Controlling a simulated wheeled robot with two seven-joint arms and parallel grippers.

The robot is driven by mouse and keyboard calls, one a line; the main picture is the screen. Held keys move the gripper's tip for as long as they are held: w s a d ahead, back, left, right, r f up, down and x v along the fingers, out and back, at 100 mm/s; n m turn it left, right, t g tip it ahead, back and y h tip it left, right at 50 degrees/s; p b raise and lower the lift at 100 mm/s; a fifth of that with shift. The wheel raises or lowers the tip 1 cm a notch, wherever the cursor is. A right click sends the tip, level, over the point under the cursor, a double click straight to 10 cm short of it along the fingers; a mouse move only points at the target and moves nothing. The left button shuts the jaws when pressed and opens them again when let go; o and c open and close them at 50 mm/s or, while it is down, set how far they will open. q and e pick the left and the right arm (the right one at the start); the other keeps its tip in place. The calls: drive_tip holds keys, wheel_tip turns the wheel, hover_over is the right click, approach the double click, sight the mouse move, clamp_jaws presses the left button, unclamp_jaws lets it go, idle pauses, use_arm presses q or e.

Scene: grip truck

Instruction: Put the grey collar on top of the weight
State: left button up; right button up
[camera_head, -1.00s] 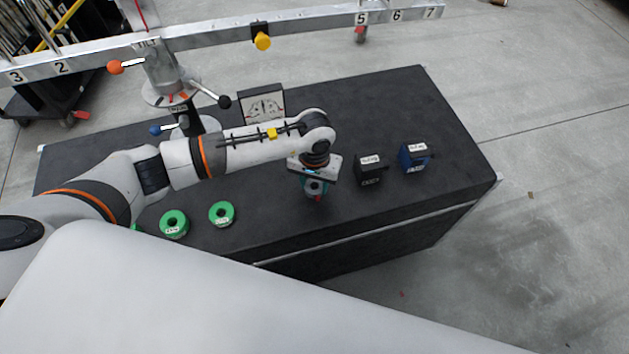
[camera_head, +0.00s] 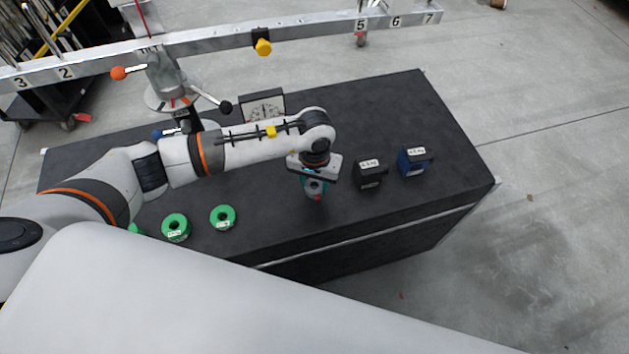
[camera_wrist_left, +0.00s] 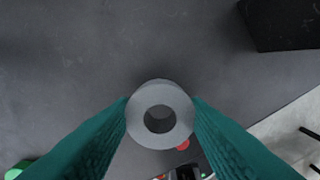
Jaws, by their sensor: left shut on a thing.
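My left gripper (camera_head: 315,188) points down over the dark table top. The grey collar (camera_wrist_left: 160,114) is a ring with a round hole, held between the teal fingers in the wrist view; I cannot tell its height above the table. A black block (camera_head: 369,174) and a blue block (camera_head: 413,161), both with white labels, stand to the right of the gripper, apart from it. Which thing is the weight is not clear, as the labels are too small to read surely. My right gripper is not in view.
Two green rings (camera_head: 222,216) (camera_head: 176,227) lie left of the gripper, with another partly hidden. A numbered metal beam (camera_head: 320,26) on a post crosses above the table's back. The dark table top (camera_head: 400,100) is clear at the back right.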

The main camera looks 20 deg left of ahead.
use_arm(q)
drive_tip(key=shift+r+p, duration=1.15)
drive_tip(key=shift+r, duration=1.15)
wheel_tip(320, 180, up, 8)
drive_tip(key=p, duration=0.3)
drive_tip(key=shift+f, duration=0.25)
